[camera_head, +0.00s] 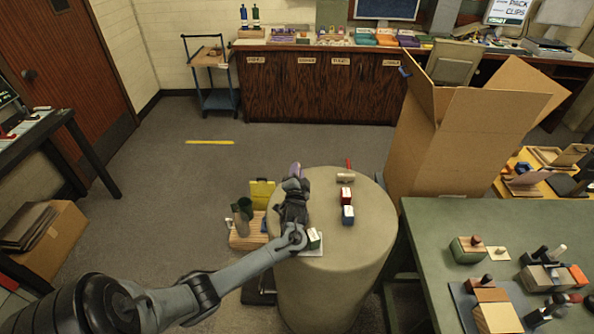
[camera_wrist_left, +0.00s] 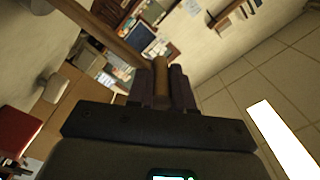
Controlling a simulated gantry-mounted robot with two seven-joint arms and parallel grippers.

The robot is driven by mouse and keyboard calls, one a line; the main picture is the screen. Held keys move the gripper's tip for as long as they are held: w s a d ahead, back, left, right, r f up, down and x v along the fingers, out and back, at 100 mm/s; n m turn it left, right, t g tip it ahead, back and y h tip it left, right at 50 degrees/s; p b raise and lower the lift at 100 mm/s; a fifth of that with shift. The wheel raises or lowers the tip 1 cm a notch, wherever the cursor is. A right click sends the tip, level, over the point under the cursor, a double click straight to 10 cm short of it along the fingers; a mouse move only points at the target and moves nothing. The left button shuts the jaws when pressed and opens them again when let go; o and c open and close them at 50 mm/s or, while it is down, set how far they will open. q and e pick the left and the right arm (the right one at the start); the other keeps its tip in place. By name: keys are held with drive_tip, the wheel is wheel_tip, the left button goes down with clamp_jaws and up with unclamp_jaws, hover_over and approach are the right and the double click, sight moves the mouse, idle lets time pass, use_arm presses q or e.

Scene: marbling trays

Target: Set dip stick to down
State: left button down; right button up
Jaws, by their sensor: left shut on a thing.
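My left gripper (camera_head: 294,186) is above the left edge of the round tan table (camera_head: 375,240) in the head view. In the left wrist view its dark fingers (camera_wrist_left: 160,88) are shut on a brown rod-like stick (camera_wrist_left: 161,82), which may be the dip stick. The stick stands between the fingers and points away from the wrist. In the head view the gripper mostly hides it, and a purplish piece (camera_head: 295,169) shows at the fingertips. I cannot tell whether the stick touches anything. My right gripper is not in view.
A tall open cardboard box (camera_head: 440,145) and a green table (camera_head: 440,240) are to the right.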

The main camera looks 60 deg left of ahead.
use_arm(q)
wheel_tip(320, 180, down, 3)
drive_tip(key=shift+f+b, duration=0.1)
drive_tip(key=shift+b, duration=0.4)
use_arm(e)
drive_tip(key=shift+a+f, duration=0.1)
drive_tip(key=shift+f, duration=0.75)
use_arm(q)
drive_tip(key=c, duration=1)
unclamp_jaws()
drive_tip(key=p+v, duration=0.1)
drive_tip(key=v, duration=0.5)
drive_tip(key=shift+v, duration=0.8)
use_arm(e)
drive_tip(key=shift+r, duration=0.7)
